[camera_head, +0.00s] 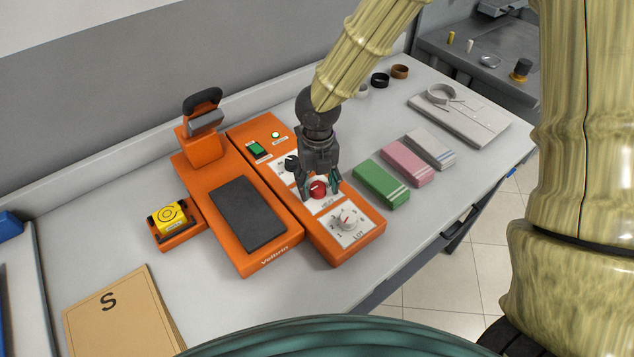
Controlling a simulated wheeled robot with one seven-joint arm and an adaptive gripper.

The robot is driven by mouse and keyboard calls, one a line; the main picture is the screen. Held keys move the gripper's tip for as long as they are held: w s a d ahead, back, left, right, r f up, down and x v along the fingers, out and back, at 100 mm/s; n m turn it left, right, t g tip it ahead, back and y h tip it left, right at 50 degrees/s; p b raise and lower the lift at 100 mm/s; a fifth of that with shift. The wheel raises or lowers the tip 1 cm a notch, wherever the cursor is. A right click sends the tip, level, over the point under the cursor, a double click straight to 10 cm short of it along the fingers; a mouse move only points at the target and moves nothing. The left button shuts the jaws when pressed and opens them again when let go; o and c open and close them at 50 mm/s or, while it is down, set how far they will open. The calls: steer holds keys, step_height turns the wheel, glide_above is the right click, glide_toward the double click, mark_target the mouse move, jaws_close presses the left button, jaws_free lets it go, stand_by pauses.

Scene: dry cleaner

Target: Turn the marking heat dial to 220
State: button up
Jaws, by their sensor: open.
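The orange marking machine (190,170) stands on the white table with a long control panel along its right side. A red dial (318,189) sits mid-panel on a white plate; lettering beside it looks like HEAT, but its numbers and pointer setting are too small or covered to read. My gripper (321,191) points down over the red dial, with its open fingers on either side of it. I cannot tell whether the fingers touch the dial. A grey dial (346,221) marked LOT is nearer the front, and a dark knob (291,163) is behind, partly hidden.
A green switch (257,149) and a lit lamp (275,134) are at the panel's back. Green (382,184), pink (406,164) and grey (432,148) bundles lie right. A yellow tape roll (168,216) and a cardboard packet (120,318) are left.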

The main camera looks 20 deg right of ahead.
steer(key=shift+s+r, duration=0.15)
steer(key=shift+s, duration=0.1)
steer(key=shift+c, duration=1)
steer(key=c, duration=0.8)
steer(key=shift+c, duration=0.2)
